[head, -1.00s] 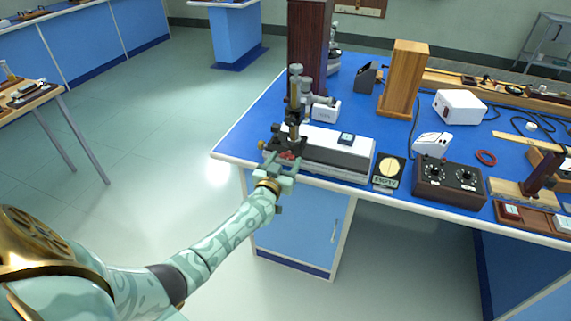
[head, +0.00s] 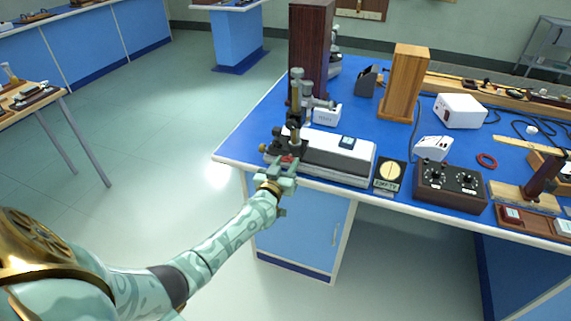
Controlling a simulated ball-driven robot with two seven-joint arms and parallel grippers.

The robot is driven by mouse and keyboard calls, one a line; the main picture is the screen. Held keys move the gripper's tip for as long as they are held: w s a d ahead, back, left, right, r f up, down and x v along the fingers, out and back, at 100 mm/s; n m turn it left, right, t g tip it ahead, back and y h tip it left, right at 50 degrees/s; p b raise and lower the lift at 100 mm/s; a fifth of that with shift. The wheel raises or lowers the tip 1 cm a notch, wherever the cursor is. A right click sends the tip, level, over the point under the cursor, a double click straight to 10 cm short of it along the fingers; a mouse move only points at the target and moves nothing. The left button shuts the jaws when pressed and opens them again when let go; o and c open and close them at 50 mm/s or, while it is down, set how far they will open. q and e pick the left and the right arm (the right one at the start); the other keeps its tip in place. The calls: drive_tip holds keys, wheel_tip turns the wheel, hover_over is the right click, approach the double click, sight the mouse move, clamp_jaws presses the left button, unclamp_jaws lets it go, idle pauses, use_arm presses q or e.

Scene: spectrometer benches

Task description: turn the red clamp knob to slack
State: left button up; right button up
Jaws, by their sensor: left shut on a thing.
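The red clamp knob (head: 287,158) shows as a small red patch at the front of the dark base of a brass-and-grey instrument (head: 296,100). The instrument stands upright at the left front corner of the blue bench. My left gripper (head: 284,165) reaches in from the lower left and is shut on the red knob; its fingers hide part of it. Which way the knob is turned is too small to tell. My right gripper is not in view.
A long white-and-grey box (head: 335,152) stands right beside the instrument. A small dial box (head: 390,174) and a dark two-knob box (head: 450,184) line the front edge. A tall dark wooden block (head: 310,45) rises behind.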

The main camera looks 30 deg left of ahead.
use_arm(q)
drive_tip(key=n, duration=0.8)
drive_tip(key=shift+f, duration=0.1)
drive_tip(key=shift+n, duration=4.2)
drive_tip(key=o, duration=1)
